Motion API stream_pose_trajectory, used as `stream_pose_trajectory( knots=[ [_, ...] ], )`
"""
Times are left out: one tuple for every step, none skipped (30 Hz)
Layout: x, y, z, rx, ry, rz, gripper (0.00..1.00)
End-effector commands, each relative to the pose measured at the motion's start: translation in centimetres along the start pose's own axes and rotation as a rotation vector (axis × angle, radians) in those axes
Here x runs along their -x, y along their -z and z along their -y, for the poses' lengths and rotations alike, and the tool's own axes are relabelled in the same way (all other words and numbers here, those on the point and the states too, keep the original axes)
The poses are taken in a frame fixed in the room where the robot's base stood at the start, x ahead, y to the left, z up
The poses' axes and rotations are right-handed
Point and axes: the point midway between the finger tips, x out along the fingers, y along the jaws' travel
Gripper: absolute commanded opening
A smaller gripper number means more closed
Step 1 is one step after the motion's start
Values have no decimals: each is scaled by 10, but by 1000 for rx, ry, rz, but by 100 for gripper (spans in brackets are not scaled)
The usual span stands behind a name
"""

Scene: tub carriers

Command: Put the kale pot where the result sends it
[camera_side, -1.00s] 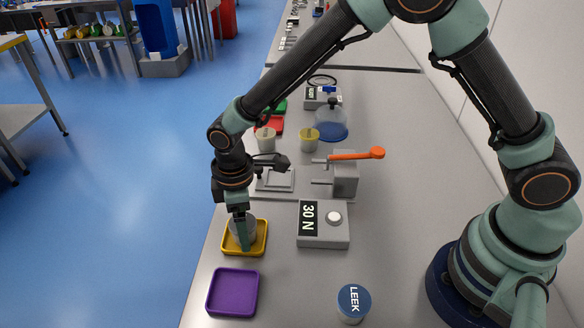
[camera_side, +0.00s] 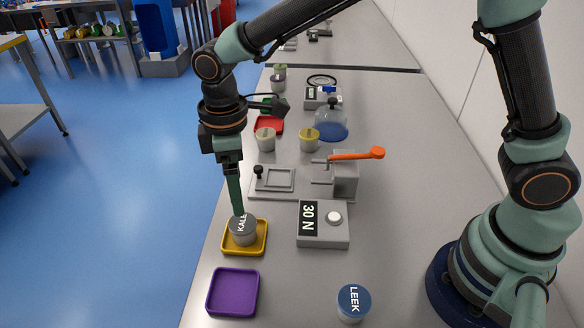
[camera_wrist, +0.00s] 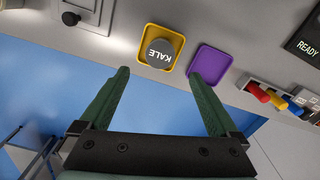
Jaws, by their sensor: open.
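The kale pot (camera_side: 243,231), a grey pot with a dark lid lettered KALE, stands upright in the yellow tray (camera_side: 230,251). It also shows in the wrist view (camera_wrist: 160,53), inside the yellow tray's rim (camera_wrist: 143,42). My gripper (camera_side: 237,212) is above the kale pot and just behind it in the side view. In the wrist view my gripper (camera_wrist: 160,75) has its two green fingers wide apart with nothing between them. The purple tray (camera_side: 232,292) is empty, in front of the yellow one. A grey box (camera_side: 323,237) reads 30 N. A wrist-view screen (camera_wrist: 301,43) reads READY.
A blue-lidded LEEK pot (camera_side: 352,303) stands at the front right. A grey press with an orange lever (camera_side: 357,155) stands behind the 30 N box. Two pots (camera_side: 265,140), a red tray (camera_side: 269,125) and a clear blue dome (camera_side: 332,124) are farther back.

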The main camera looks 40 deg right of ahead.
Motion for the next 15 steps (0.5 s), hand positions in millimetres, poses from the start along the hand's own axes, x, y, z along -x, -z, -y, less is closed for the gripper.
stream_pose_trajectory(
  knots=[
    [6, 0, 0, 0, -1, -2, 97],
    [9, 0, 0, 0, -1, -2, 97],
    [11, 0, 0, 0, -1, -1, 97],
    [13, 0, 0, -1, 0, -1, 97],
    [15, -1, -1, -4, -1, -2, 97],
    [19, -3, -2, -13, -3, -6, 97],
    [22, -6, -4, -24, -6, -11, 97],
    [26, -9, -6, -40, -10, -18, 97],
    [33, -16, -11, -69, -16, -30, 97],
    [39, -22, -15, -94, -23, -42, 97],
    [46, -29, -19, -125, -30, -55, 97],
    [55, -40, -24, -170, -41, -75, 97],
    [63, -49, -29, -209, -50, -91, 97],
    [70, -59, -32, -247, -58, -107, 97],
    [78, -73, -36, -300, -70, -128, 97]
  ],
)
